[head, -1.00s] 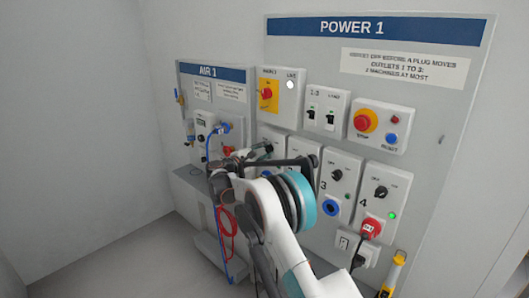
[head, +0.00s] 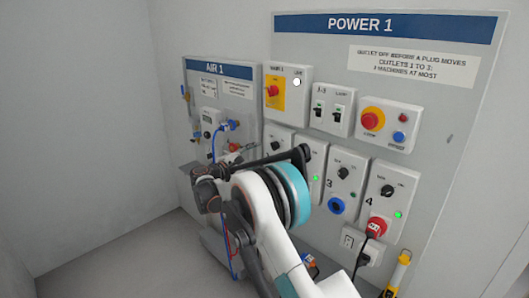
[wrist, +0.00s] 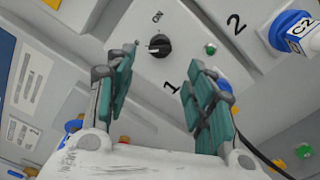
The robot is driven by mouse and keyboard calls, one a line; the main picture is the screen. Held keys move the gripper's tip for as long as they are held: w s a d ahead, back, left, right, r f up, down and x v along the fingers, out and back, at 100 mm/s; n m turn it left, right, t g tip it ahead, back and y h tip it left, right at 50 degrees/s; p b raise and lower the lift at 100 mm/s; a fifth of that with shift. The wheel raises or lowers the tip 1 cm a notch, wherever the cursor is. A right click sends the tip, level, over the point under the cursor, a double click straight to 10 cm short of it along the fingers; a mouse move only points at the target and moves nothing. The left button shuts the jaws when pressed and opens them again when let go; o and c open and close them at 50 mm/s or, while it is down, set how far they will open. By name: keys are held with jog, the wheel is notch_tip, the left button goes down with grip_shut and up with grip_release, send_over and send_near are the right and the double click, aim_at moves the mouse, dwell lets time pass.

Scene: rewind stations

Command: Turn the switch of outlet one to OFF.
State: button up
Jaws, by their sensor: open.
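The outlet one switch is a black rotary knob (wrist: 160,46) on a light grey box marked 1, in the upper middle of the wrist view. An "ON" mark sits above it, and a pale pointer shows on its left side. A green lamp (wrist: 210,48) is to its right. My gripper (wrist: 160,62) is open and empty, its teal-padded fingers either side of the knob in the picture, apparently short of it. In the head view the outlet one box (head: 277,138) is partly hidden by my arm.
A blue plug marked C2 (wrist: 300,32) is at outlet two, with another blue part behind my right finger and a black cable near it. In the head view, the main switch (head: 273,91), red stop button (head: 371,120) and outlet four's red plug (head: 376,227) are close by.

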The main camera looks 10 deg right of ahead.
jog(key=v, duration=0.3)
jog(key=shift+s+a, duration=0.2)
jog(key=shift+a, duration=0.05)
jog(key=s+d+r+m+g+y, duration=0.25)
jog(key=s+d+r, duration=0.35)
jog(key=s, duration=0.4)
jog(key=s+d+r+m+g+y, duration=0.1)
jog(key=s+d+r+m+y, duration=0.3)
jog(key=s+d, duration=0.5)
jog(key=s+a+f+m+y, duration=0.1)
jog(key=s+f+m+y, duration=0.1)
jog(key=s, duration=0.9)
jog(key=s+a+f+m+y, duration=0.2)
jog(key=s+f+y, duration=0.1)
jog(key=s, duration=0.9)
jog(key=s+a+f+m+y, duration=0.2)
jog(key=s+y, duration=0.1)
jog(key=s, duration=0.8)
jog(key=shift+s+f, duration=0.3)
jog(key=shift+f, duration=0.1)
